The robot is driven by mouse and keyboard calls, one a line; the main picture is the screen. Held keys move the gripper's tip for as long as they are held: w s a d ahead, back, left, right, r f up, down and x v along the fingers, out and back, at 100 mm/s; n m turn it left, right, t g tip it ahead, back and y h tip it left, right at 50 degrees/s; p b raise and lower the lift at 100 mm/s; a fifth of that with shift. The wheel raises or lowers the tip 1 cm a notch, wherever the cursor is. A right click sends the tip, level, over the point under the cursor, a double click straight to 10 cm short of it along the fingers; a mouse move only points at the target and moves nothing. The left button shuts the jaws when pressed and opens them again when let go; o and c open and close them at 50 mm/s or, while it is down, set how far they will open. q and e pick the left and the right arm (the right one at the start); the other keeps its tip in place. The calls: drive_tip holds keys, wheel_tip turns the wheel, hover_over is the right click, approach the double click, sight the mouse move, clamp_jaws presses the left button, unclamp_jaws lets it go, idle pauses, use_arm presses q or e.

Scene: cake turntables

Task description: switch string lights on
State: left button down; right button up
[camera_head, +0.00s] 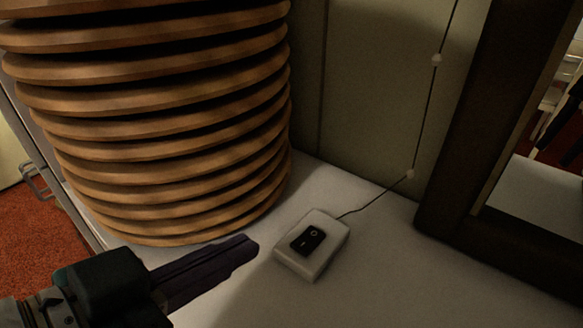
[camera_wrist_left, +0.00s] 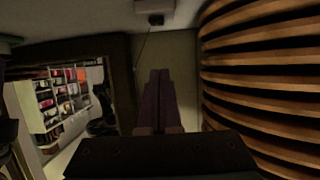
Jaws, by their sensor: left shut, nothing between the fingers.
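A small white switch box (camera_head: 312,246) with a black rocker switch (camera_head: 307,240) stands on the pale counter, to the right of the wooden stack. A thin string-light wire (camera_head: 428,110) with small pale bulbs runs from the box up the wall; the bulbs look unlit. My left gripper (camera_head: 252,246) is shut and empty, its fingertips just left of the box and apart from it in the picture. In the left wrist view the shut fingers (camera_wrist_left: 160,76) point toward the box (camera_wrist_left: 154,7) at the top edge. My right gripper is not in view.
A tall stack of round wooden boards (camera_head: 170,130) stands close on the left, beside my left gripper. A dark frame (camera_head: 455,180), apparently a mirror, stands at the right. The counter (camera_head: 390,270) is clear right of the box.

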use_arm(q)
drive_tip(key=shift+s+d, duration=0.1)
drive_tip(key=shift+d, duration=0.05)
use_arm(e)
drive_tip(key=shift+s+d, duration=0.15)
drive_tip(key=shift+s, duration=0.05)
use_arm(q)
drive_tip(key=b, duration=0.3)
hover_over(309, 238)
drive_tip(key=s+a, duration=0.2)
drive_tip(key=s, duration=0.1)
wheel_tip(309, 238, down, 4)
drive_tip(key=shift+a+r, duration=0.1)
drive_tip(key=shift+r, duration=0.1)
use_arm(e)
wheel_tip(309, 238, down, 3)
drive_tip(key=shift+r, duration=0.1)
use_arm(q)
wheel_tip(309, 238, down, 3)
drive_tip(key=shift+f+b, duration=0.1)
drive_tip(key=shift+b, duration=0.4)
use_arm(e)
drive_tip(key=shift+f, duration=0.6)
use_arm(q)
drive_tip(key=shift+s+f, duration=0.1)
drive_tip(key=shift+f, duration=0.25)
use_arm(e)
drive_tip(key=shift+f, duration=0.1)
